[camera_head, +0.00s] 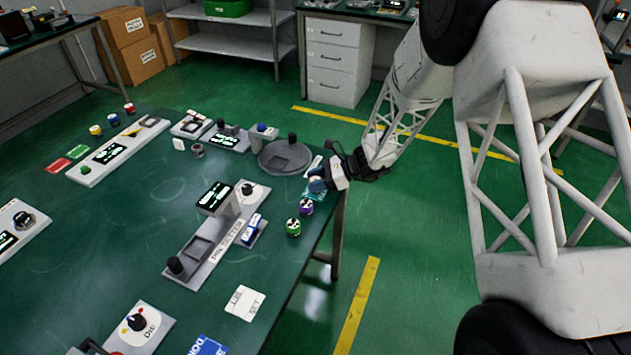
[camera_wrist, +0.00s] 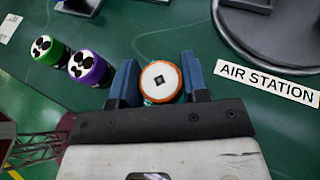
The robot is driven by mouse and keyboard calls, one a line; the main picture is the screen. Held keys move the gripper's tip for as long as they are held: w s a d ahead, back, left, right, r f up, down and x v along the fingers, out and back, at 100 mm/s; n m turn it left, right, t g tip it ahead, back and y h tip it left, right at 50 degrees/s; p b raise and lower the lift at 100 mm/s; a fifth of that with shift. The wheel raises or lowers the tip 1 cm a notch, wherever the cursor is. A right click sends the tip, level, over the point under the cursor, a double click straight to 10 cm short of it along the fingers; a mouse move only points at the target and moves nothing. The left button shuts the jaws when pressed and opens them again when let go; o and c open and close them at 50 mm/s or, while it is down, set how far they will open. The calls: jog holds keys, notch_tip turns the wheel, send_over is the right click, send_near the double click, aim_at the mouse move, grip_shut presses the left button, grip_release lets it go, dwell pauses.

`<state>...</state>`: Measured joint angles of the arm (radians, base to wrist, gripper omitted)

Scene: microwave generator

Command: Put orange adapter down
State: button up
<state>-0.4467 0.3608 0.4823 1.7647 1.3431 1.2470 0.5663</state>
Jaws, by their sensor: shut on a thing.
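In the head view my gripper (camera_head: 316,184) is at the right edge of the green table, and the adapter is hard to make out there. I cannot tell whether the adapter touches the table top.
A purple adapter (camera_wrist: 90,68) and a green adapter (camera_wrist: 48,50) stand left of my gripper in the wrist view. A round grey plate (camera_head: 286,158) with a dark knob stands beyond it, by the "AIR STATION" label (camera_wrist: 267,84). A grey fixture (camera_head: 215,239) stands nearer.

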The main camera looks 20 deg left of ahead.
jog(key=shift+f, duration=0.2)
jog(key=o, duration=1)
jog(key=shift+r, duration=0.15)
jog(key=v, duration=1.2)
jog(key=shift+r, duration=0.1)
dwell(0.4)
